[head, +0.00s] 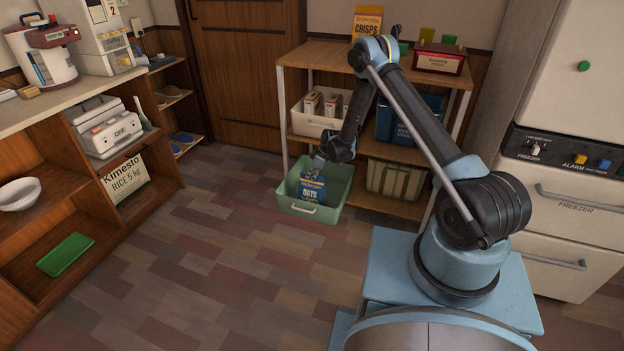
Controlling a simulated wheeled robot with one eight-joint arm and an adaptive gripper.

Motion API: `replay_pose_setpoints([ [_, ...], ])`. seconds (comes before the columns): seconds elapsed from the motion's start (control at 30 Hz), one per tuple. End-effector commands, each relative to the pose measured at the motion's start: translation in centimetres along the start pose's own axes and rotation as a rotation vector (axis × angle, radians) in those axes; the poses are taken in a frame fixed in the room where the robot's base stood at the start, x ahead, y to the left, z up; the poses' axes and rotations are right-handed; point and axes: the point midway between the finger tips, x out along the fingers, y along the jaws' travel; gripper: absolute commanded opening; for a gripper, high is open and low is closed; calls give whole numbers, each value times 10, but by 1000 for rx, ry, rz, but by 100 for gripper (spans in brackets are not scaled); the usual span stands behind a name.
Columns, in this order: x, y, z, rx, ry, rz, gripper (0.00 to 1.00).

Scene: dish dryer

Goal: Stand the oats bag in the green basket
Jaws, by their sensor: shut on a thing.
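The oats bag (312,191) is dark blue with yellow "OATS" lettering. It appears upright, inside or just over the green basket (297,207), with its lower edge behind the basket's front wall. The basket is pale green with a white front handle and sits on the floor at the left end of the wooden shelf unit. My gripper (318,168) is shut on the top of the oats bag. Whether the bag's bottom touches the basket floor is hidden by the front wall.
The wooden shelf unit (296,58) holds a white bin (310,122), a blue crate (409,130) and a striped basket (394,181). A crisps box (367,20) stands on top. The patterned floor (225,260) is clear in front. A counter lies left, a freezer right.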

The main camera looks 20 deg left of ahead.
Motion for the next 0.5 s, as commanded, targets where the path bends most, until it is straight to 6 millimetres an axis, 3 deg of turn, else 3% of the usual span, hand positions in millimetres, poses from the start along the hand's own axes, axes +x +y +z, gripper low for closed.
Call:
replay_pose_setpoints([
  [0.4,8,0,3,0,0,0,0],
  [0.5,8,0,3,0,0,0,26],
])
